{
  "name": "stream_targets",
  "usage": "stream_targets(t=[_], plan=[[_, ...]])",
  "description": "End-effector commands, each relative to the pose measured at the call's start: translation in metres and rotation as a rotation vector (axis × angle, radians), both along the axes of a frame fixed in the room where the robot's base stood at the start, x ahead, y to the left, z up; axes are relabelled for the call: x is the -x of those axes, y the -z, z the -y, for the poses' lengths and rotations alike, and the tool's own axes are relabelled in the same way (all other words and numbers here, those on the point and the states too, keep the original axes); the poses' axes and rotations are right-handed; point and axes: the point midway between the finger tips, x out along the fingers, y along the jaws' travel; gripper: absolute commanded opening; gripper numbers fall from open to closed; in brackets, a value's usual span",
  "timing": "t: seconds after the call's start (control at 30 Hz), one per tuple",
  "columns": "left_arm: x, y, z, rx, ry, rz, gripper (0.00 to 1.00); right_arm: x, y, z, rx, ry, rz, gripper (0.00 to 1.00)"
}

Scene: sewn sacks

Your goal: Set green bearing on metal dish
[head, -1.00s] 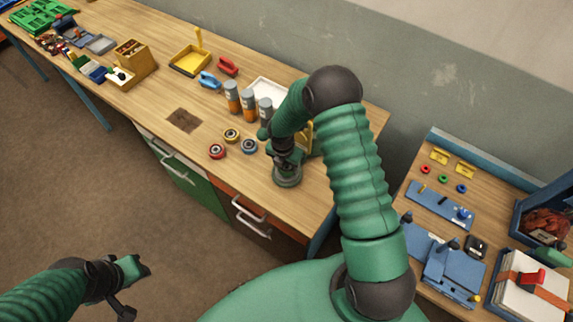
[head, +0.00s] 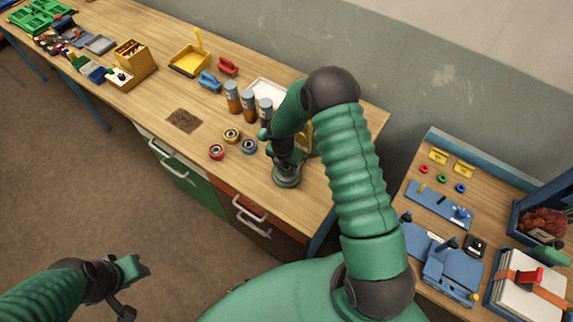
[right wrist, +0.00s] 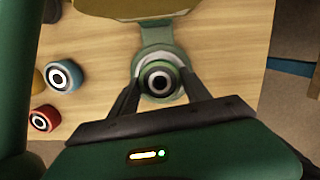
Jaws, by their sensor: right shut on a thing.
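The green bearing (right wrist: 161,82) is between the two fingers of my right gripper (right wrist: 158,92) in the right wrist view, its dark bore and pale ring facing the camera. The right gripper is shut on it. A grey-green round rim, which looks like the metal dish (right wrist: 143,62), shows behind and around the bearing. In the head view the dish (head: 287,181) is under my right gripper (head: 286,170), near the bench's front edge. Whether the bearing touches the dish I cannot tell. My left gripper (head: 138,268) is off the bench at lower left; its jaw opening is unclear.
Red (head: 217,151), yellow (head: 232,135) and blue (head: 249,146) bearings lie left of the right gripper. Several grey-orange cylinders (head: 248,103) and a white tray (head: 268,92) stand behind. A yellow thing (head: 306,137) stands close behind the gripper.

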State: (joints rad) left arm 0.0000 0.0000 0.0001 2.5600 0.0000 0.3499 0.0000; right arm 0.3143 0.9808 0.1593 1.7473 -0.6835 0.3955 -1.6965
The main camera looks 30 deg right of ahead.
Motion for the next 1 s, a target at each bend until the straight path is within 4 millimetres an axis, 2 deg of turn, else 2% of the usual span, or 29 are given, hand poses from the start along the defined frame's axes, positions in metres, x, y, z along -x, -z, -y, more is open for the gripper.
stream_targets(t=[0.57,0.6,0.67,1.0], plan=[[0.0000,0.0061,0.0000,0.000,0.000,0.000,0.36,-0.0005,0.0085,0.0001,0.000,0.000,0.001,0.00],[0.0000,0.0057,0.0000,0.000,0.000,0.000,0.36,-0.0006,0.0079,0.0000,0.000,0.000,0.001,0.58],[0.0000,0.0053,0.0000,0.000,0.000,0.000,0.36,-0.0005,0.0077,0.0000,0.000,0.000,0.001,0.65],[0.0001,0.0032,0.0000,0.000,0.000,0.000,0.36,0.0000,0.0059,-0.0004,-0.001,0.000,-0.001,0.65]])
